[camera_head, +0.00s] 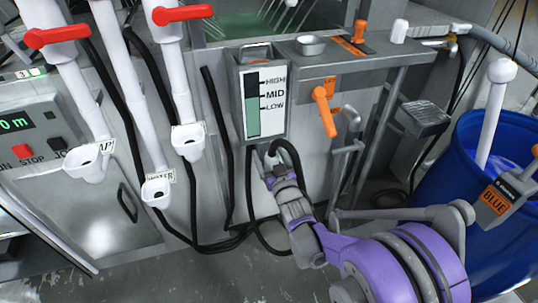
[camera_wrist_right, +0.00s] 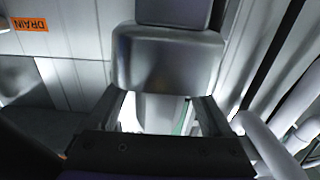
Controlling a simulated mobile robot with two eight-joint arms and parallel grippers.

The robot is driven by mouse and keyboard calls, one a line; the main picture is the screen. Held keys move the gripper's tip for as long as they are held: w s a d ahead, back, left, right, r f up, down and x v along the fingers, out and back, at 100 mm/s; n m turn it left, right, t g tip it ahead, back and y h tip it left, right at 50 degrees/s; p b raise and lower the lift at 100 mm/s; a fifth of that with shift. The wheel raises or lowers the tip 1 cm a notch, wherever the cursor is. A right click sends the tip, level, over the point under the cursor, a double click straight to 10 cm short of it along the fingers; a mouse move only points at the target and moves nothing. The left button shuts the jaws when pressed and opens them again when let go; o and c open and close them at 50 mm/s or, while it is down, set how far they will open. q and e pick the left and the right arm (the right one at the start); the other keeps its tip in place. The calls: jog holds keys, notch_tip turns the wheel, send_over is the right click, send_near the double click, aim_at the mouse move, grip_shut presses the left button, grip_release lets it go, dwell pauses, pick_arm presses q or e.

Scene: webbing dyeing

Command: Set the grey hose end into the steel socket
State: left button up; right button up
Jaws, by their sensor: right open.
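My right gripper (camera_head: 266,162) is open just below the level gauge box, at the upper end of a black hose (camera_head: 292,158) that arches down to the floor. In the right wrist view the two fingers (camera_wrist_right: 160,104) stand apart, with a pale shape between them that I cannot name for sure. A smooth grey steel block (camera_wrist_right: 166,60) sits straight ahead of the fingertips; I cannot tell whether it is the socket. The grey hose end is not clearly made out in the head view, where the gripper covers that spot. My left gripper is not in view.
The gauge box (camera_head: 238,90) marked HIGH, MID, LOW hangs above the gripper. An orange drain handle (camera_head: 324,112) and grey pipework are to its right. White pipes with red valves (camera_head: 182,14) stand left. A blue barrel (camera_head: 510,235) stands right. Black hoses lie on the floor.

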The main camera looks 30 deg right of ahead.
jog(key=shift+s, duration=0.1)
jog(key=s+a+f+n+g+y+p, duration=0.1)
jog(key=s+a+f+g, duration=0.3)
jog(key=s, duration=0.7)
jog(key=s+a+f+n+g+y, duration=0.1)
jog(key=s+a+f+g+y, duration=0.1)
jog(key=s+a+g, duration=0.6)
jog(key=s+a+f+n+g+y+p, duration=0.1)
jog(key=s+a+f, duration=0.25)
jog(key=s, duration=0.95)
pick_arm(q)
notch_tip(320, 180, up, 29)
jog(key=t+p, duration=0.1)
jog(key=p, duration=2.2)
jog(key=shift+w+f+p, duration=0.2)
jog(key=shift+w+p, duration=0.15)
pick_arm(e)
notch_tip(320, 180, up, 28)
jog(key=w+t, duration=0.1)
jog(key=shift+f, duration=0.25)
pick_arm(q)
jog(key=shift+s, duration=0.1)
pick_arm(e)
jog(key=shift+s, duration=0.1)
jog(key=shift+c, duration=0.2)
